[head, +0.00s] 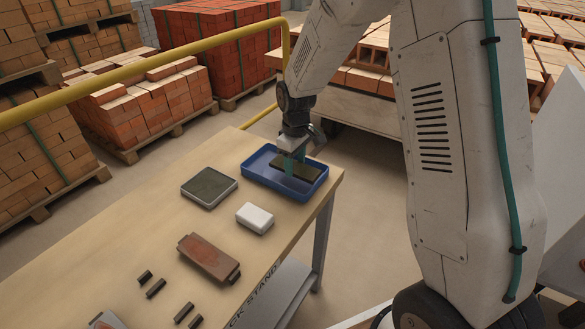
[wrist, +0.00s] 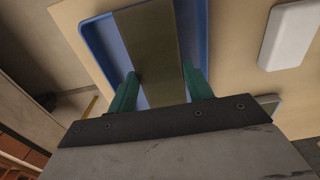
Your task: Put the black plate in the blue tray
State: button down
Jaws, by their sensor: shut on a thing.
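The black plate (head: 311,169) is a thin, dark, long slab, seen within the outline of the blue tray (head: 257,182) at the far end of the bench. My gripper (head: 293,165) reaches down over the tray, its teal fingers shut on the plate. In the wrist view the plate (wrist: 150,45) runs between the two fingers (wrist: 161,90), with the blue tray (wrist: 98,36) behind it. I cannot tell whether the plate touches the tray floor. The fingers and wrist hide part of the plate and tray.
On the bench (head: 150,235) are a grey box with a dark top (head: 209,187), a white block (head: 254,218), a reddish-brown brick-like piece (head: 208,257) and several small dark pieces (head: 155,288). A yellow rail (head: 150,65) runs behind. Brick pallets stand beyond.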

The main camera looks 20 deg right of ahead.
jog(key=shift+w, duration=0.8)
jog(key=shift+w+f, duration=0.1)
jog(key=shift+f, duration=1.7)
jog(key=shift+f, duration=0.1)
jog(key=c, duration=0.6)
grip_release()
notch_tip(320, 180, up, 12)
jog(key=shift+r, duration=0.2)
jog(key=s+r+m, duration=0.2)
jog(key=s+r, duration=0.6)
jog(key=s, duration=0.1)
jog(key=s+r+m, duration=0.1)
jog(key=s, duration=0.8)
jog(key=s+r+m, duration=0.2)
jog(key=s, duration=0.7)
jog(key=s+d+r+m+t, duration=0.1)
jog(key=s+r+m, duration=0.1)
jog(key=s, duration=0.6)
jog(key=shift+s+d+r, duration=0.1)
jog(key=shift+s+r, duration=0.15)
jog(key=shift+s, duration=0.15)
